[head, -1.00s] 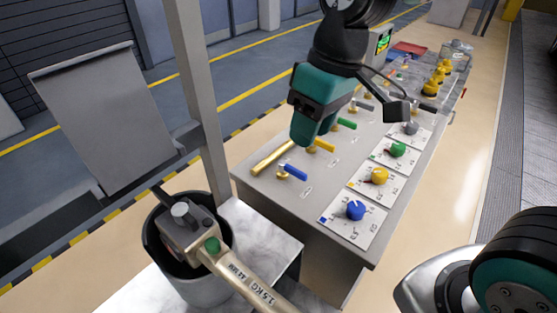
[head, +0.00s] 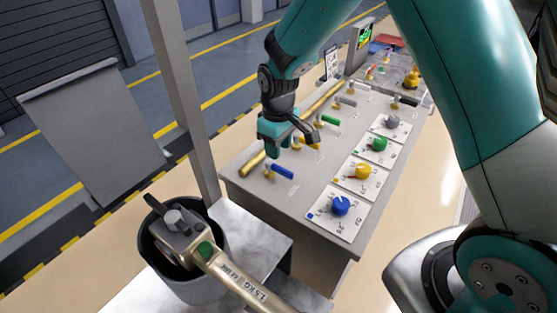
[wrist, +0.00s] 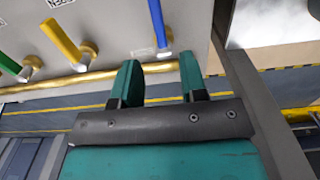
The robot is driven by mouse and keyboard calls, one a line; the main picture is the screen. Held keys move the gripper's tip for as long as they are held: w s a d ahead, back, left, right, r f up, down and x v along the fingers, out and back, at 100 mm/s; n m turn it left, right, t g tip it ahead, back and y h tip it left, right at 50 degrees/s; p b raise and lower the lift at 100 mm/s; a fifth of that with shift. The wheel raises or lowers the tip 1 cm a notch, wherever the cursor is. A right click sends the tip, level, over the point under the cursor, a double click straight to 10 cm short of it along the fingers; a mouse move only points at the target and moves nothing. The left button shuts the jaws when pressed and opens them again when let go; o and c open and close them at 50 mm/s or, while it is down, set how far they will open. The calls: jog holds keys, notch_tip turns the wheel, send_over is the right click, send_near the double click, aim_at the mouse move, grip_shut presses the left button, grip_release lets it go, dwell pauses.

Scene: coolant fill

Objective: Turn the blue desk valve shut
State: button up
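The blue desk valve has a blue lever (head: 282,172) on a brass fitting at the near left of the grey desk. Its lever points away from the brass pipe, across it. In the wrist view the blue lever (wrist: 157,22) stands just beyond the fingertips, roughly in line with the gap between them. My gripper (head: 274,143) is above the desk's left side, behind the blue lever and close to the yellow lever (head: 312,144). In the wrist view my gripper (wrist: 161,78) has its two teal fingers apart with nothing between them.
A green lever (head: 328,119) and grey levers follow along the brass pipe (head: 250,164). Blue (head: 340,206), yellow (head: 363,171) and green (head: 377,144) dial knobs line the right side. A grey bucket (head: 205,288) holding a tool and a grey post (head: 184,95) stand at left.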

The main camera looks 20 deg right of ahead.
aim_at(278, 167)
notch_tip(278, 167, down, 7)
jog(key=shift+r+p, duration=0.15)
jog(key=shift+p, duration=0.5)
grip_shut()
